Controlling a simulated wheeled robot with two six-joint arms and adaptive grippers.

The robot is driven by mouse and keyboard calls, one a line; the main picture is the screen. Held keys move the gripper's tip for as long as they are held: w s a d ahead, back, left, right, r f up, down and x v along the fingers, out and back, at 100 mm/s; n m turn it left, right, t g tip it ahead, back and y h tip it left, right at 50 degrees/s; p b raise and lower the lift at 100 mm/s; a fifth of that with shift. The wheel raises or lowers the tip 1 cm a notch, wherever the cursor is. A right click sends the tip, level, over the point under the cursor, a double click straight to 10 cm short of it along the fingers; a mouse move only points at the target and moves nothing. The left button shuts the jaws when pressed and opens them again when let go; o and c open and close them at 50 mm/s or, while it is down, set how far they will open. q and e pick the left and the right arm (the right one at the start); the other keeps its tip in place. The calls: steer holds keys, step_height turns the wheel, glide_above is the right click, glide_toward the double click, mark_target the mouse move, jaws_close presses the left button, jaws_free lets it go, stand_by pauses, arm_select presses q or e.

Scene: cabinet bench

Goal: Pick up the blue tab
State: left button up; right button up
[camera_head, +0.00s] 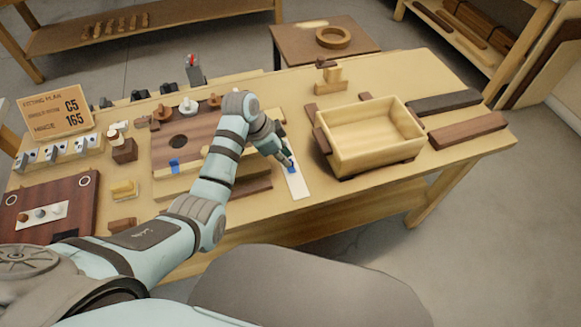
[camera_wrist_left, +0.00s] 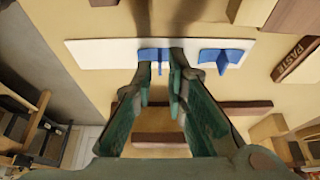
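A blue tab (camera_wrist_left: 153,54) with a thin upright fin stands on a white strip (camera_wrist_left: 95,53) in the left wrist view. A second blue tab (camera_wrist_left: 228,54) stands on the same strip to its right. In the head view the white strip (camera_head: 299,187) lies near the bench's front edge, and one blue tab (camera_head: 291,168) shows on it. My left gripper (camera_wrist_left: 161,66) points down at the first tab, with its fingertips either side of the fin and gaps showing. It also shows in the head view (camera_head: 287,161), partly covering the strip. My right gripper is out of view.
A wooden tray box (camera_head: 368,150) stands right of the strip. A brown board (camera_head: 180,140) with a hole and another blue piece (camera_head: 174,166) lies left, behind my arm. A brown bar (camera_head: 251,187) lies close to the strip. A block marked PASTE (camera_wrist_left: 296,60) is nearby.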

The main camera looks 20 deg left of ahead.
arm_select(q)
steer(key=shift+x, duration=1.2)
steer(key=shift+s+r, duration=0.1)
jaws_close()
